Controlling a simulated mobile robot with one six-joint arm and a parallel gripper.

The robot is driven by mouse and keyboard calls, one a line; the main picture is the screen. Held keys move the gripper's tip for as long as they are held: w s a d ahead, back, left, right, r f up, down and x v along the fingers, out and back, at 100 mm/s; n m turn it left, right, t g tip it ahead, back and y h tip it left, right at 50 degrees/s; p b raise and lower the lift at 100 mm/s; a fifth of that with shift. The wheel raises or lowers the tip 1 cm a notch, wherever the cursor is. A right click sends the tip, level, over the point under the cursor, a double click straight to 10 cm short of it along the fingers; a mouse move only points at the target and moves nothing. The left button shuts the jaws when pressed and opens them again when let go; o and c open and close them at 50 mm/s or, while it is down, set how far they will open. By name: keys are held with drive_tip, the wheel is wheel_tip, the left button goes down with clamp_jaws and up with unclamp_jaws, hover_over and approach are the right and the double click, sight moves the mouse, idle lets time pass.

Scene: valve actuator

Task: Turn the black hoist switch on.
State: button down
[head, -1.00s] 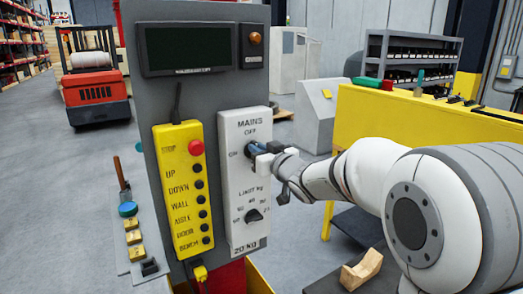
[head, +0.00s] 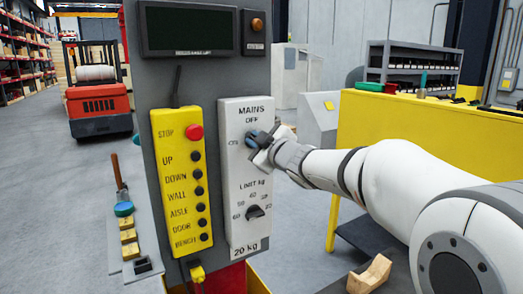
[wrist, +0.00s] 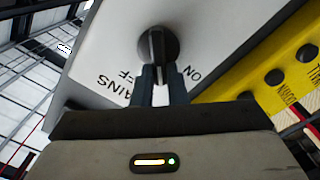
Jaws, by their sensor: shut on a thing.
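The black hoist switch, a round knob with a raised grip bar (wrist: 157,42), is on a white panel (head: 245,108) under the words MAINS and OFF, with ON to its left in the head view. My gripper (head: 259,143) reaches it from the right. In the wrist view the two dark fingers of my gripper (wrist: 160,75) are shut on the switch's bar, one on each side. The bar lines up with the fingers there. In the head view the fingers and gripper body hide much of the knob, and I cannot tell its exact setting.
A second black knob (head: 255,212), the LIMIT kg dial, sits below on the same panel. A yellow pendant (head: 181,182) with a red stop button and several black buttons hangs to the left. A dark display (head: 188,28) is above. A yellow bench (head: 390,130) stands behind my arm.

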drive_tip(key=shift+s+a+f+n+b, duration=0.1)
drive_tip(key=shift+f+n+b, duration=0.05)
drive_tip(key=shift+n+b, duration=1)
drive_tip(key=shift+a+f+n+b, duration=0.1)
drive_tip(key=shift+n+b, duration=0.65)
drive_tip(key=shift+n, duration=0.7)
drive_tip(key=shift+s+a+f+n+b, duration=0.1)
drive_tip(key=shift+f+n+b, duration=0.05)
drive_tip(key=shift+n+b, duration=1)
drive_tip(key=shift+d+n, duration=0.1)
drive_tip(key=shift+n, duration=0.35)
drive_tip(key=c, duration=1.4)
unclamp_jaws()
drive_tip(key=shift+w+f, duration=0.1)
drive_tip(key=shift+w, duration=0.05)
drive_tip(key=shift+c, duration=0.2)
drive_tip(key=shift+f, duration=0.1)
drive_tip(key=v, duration=0.7)
drive_tip(key=shift+s+d, duration=0.2)
drive_tip(key=shift+s, duration=0.15)
